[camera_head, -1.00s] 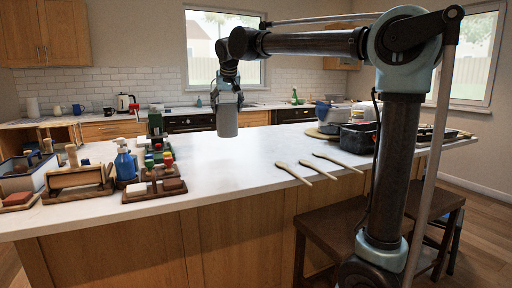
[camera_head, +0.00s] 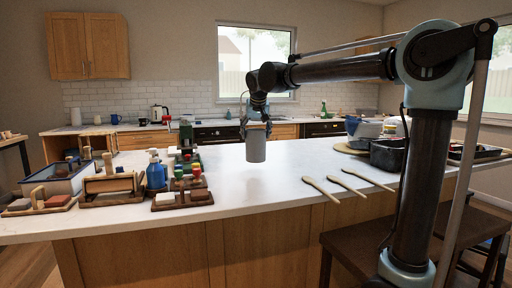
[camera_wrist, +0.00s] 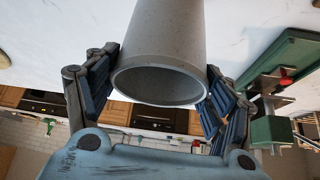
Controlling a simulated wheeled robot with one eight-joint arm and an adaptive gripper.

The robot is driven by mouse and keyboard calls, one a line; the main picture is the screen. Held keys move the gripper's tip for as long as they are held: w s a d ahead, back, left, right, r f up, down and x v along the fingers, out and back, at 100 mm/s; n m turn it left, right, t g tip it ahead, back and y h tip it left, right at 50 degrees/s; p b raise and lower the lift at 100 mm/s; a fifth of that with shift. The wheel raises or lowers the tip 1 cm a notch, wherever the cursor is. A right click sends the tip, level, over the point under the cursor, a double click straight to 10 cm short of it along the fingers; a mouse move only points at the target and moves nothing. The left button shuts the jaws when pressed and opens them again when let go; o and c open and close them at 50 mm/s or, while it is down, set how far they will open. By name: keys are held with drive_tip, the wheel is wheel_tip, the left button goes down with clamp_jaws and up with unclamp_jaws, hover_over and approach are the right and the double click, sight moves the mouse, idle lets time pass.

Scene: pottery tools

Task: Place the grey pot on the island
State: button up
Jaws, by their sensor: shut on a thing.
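The grey pot (camera_head: 256,147) is a plain, slightly tapered cylinder, upright over the middle of the white-topped island (camera_head: 270,190) in the head view. My gripper (camera_head: 256,126) comes down from above and is shut on the pot's upper part. In the wrist view the pot (camera_wrist: 165,45) shows its round open rim towards my palm, with the blue-grey fingers (camera_wrist: 160,85) on both sides of it. I cannot tell whether the pot's base touches the island top or hangs just above it.
At the left of the island stand a blue spray bottle (camera_head: 156,170), a wooden rack (camera_head: 110,183) and several small tools. Wooden tools (camera_head: 322,188) and a dark bin (camera_head: 388,155) lie to the right. The island top around the pot is bare.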

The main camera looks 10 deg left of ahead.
sight(256, 142)
drive_tip(key=shift+f, duration=2.3)
drive_tip(key=o, duration=2)
drive_tip(key=shift+r, duration=0.1)
drive_tip(key=v, duration=1.2)
